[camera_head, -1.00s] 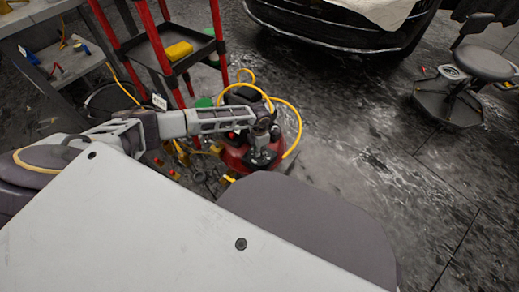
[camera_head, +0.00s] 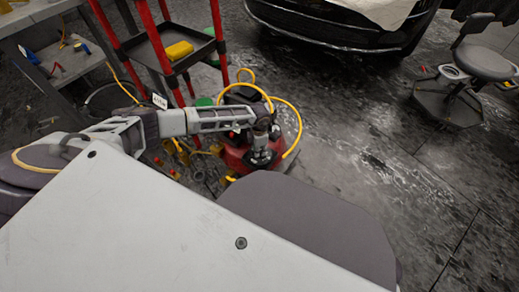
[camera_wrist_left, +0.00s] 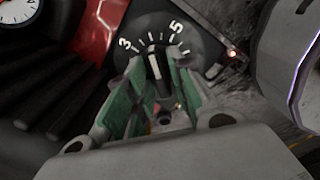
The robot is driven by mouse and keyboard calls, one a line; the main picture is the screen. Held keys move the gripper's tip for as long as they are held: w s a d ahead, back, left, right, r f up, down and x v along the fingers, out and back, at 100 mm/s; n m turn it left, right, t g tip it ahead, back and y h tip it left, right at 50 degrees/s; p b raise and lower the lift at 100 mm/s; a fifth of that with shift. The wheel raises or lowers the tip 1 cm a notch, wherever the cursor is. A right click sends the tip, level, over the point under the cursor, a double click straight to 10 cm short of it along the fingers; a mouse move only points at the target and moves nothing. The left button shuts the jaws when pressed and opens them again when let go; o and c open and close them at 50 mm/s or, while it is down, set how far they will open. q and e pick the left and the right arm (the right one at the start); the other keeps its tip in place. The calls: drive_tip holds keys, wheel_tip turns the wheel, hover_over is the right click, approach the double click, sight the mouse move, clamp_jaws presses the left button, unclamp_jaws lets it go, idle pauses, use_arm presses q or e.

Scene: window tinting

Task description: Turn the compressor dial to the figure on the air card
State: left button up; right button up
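The red compressor (camera_head: 234,158) stands on the floor, with my left gripper (camera_head: 260,158) over it. The green-padded fingers of my left gripper (camera_wrist_left: 157,72) are closed around the knob, one on each side. A small white card (camera_head: 159,101) hangs by the red cart; its print is too small to read. My right gripper is out of view.
A yellow hose (camera_head: 296,120) loops around the compressor. A red-framed cart (camera_head: 150,40) stands behind it, and a workbench (camera_head: 40,12) at far left. A gauge (camera_wrist_left: 16,10) and a lit red lamp (camera_wrist_left: 232,54) flank the dial. Floor at right is open, with a stool (camera_head: 484,64).

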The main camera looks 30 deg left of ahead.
use_arm(q)
drive_tip(key=shift+o, duration=0.5)
wheel_tip(320, 180, up, 12)
idle(0.7)
idle(0.4)
